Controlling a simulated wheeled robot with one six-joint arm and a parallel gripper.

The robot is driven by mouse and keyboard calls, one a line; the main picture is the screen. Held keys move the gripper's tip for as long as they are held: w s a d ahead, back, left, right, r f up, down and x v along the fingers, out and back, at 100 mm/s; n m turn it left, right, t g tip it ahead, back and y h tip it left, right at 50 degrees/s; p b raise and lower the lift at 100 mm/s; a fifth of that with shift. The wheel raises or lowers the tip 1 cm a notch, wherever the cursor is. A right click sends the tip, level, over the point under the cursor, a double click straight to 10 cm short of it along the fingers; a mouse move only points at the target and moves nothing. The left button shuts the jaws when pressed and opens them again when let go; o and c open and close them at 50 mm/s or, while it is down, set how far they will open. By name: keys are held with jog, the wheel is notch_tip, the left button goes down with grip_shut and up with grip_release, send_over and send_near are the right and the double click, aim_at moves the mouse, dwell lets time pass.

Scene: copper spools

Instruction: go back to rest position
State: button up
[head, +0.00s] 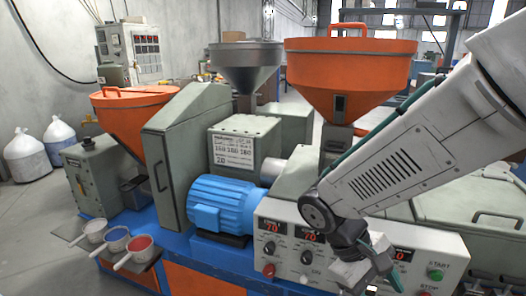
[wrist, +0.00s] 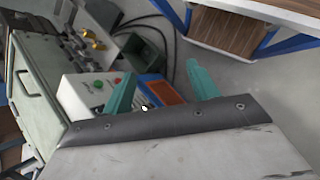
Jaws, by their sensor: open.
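My gripper (head: 372,278) hangs at the end of my white arm at the lower right of the head view, in front of the machine's control panel (head: 285,246). In the wrist view my gripper (wrist: 160,92) shows two teal fingers spread well apart with nothing between them. Beyond the fingers lie a white panel (wrist: 88,90) with a green and a red button and an orange panel (wrist: 171,93) in a blue frame. In the head view the fingers are small and partly hidden by the wrist.
The machine has orange hoppers (head: 348,76), a grey hopper (head: 245,66) and a blue motor (head: 222,204). Three small scoops (head: 117,240) sit at the left on the blue base. White sacks (head: 27,155) stand on the floor. A wooden-topped surface (wrist: 232,34) is at the wrist view's top right.

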jog(key=s+d+r+m+t+y, duration=0.2)
jog(key=s+r+m+y, duration=0.1)
jog(key=s+r, duration=0.1)
jog(key=s+d+r+m+t+y, duration=0.2)
jog(key=s+d+r+t+y, duration=0.1)
jog(key=r, duration=0.4)
jog(key=shift+s+r+m, duration=0.25)
jog(key=shift+s+m, duration=0.15)
jog(key=shift+s, duration=0.15)
